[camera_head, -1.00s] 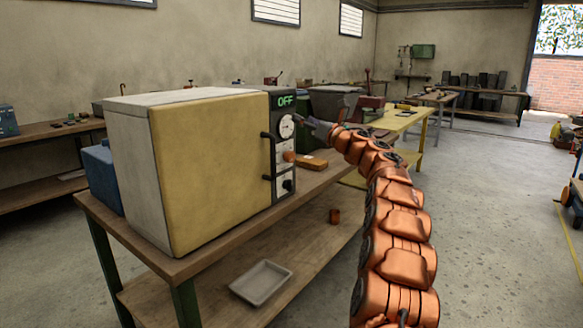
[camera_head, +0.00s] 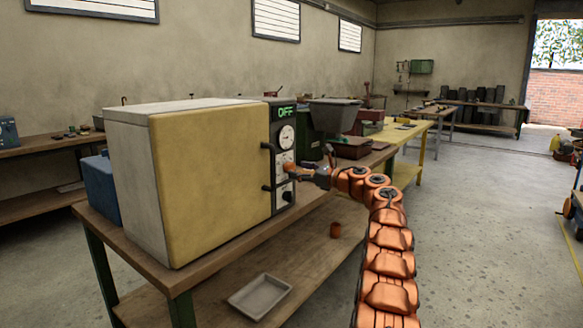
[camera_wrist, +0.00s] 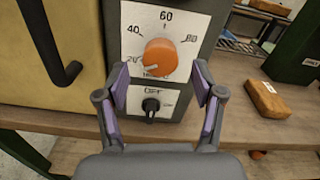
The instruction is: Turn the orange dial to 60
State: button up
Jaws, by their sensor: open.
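The orange dial (camera_wrist: 160,58) is on the front panel of a cream oven-like box (camera_head: 212,180). In the wrist view its white pointer mark points to the lower left, near or below the 20. The 60 mark is straight above the dial, with 40 and 80 to either side. My gripper (camera_wrist: 162,85) is open, its two purple-padded fingers apart on either side of the lower dial area. I cannot tell whether they touch the panel.
A green display (camera_head: 286,112) reads OFF above a round gauge (camera_head: 287,135). A dark door handle (camera_wrist: 58,60) stands out left of the dial. A wooden block (camera_wrist: 268,99) lies on the bench to the right. A grey tray (camera_head: 260,296) rests on the lower shelf.

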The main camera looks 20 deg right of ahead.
aim_at(293, 168)
jog(key=shift+w+a+r+p, duration=0.2)
jog(key=shift+w+a+p, duration=0.15)
jog(key=shift+w+p, duration=0.25)
jog(key=shift+p+x, duration=0.95)
jog(key=shift+x, duration=0.25)
jog(key=shift+f, duration=0.2)
jog(key=c, duration=1.1)
jog(key=shift+c, duration=0.2)
